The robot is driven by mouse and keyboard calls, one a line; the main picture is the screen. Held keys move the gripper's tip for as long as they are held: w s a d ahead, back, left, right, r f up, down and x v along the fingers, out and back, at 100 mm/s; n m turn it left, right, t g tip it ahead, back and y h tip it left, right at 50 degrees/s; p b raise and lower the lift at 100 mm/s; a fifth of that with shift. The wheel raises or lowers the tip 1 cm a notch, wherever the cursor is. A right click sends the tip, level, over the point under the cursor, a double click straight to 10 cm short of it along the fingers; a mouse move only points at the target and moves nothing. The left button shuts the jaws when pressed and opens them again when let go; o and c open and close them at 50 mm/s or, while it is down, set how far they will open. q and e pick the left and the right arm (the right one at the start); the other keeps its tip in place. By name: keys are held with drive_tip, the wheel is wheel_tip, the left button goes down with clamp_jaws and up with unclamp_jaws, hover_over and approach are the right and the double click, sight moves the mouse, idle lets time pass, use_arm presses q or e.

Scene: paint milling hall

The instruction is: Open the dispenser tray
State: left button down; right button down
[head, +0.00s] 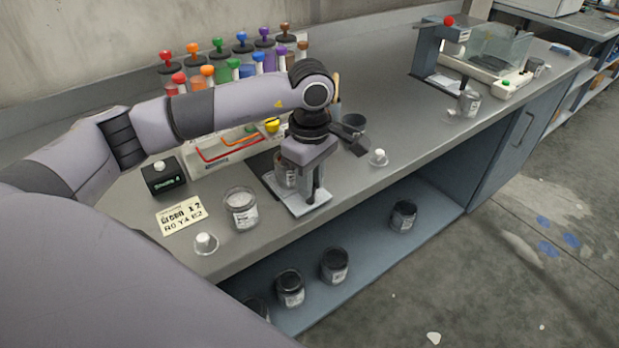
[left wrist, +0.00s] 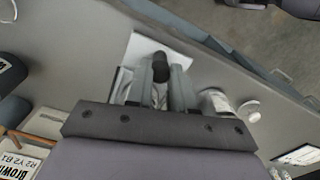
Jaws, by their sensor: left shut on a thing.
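The white dispenser tray (head: 309,206) lies on the bench at the front of the white dispenser with coloured tubes. It also shows in the left wrist view (left wrist: 140,48). My left gripper (head: 310,192) points down over the tray, and its fingers are shut on a dark, round-ended handle (left wrist: 161,72) at the tray. A jar (head: 284,170) stands on the tray, partly hidden behind the gripper. My arm hides part of the dispenser (head: 212,155). My right gripper is not in view.
A labelled glass jar (head: 241,210), a small clear lid (head: 205,243) and a recipe card (head: 181,216) lie left of the tray. Another small lid (head: 379,157) is on its right. Dark-lidded jars stand on the shelf below. The bench front edge is close.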

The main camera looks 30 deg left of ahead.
use_arm(q)
drive_tip(key=c, duration=1)
unclamp_jaws()
drive_tip(key=shift+r+b, duration=0.4)
drive_tip(key=shift+r, duration=3.25)
drive_tip(key=shift+f, duration=0.1)
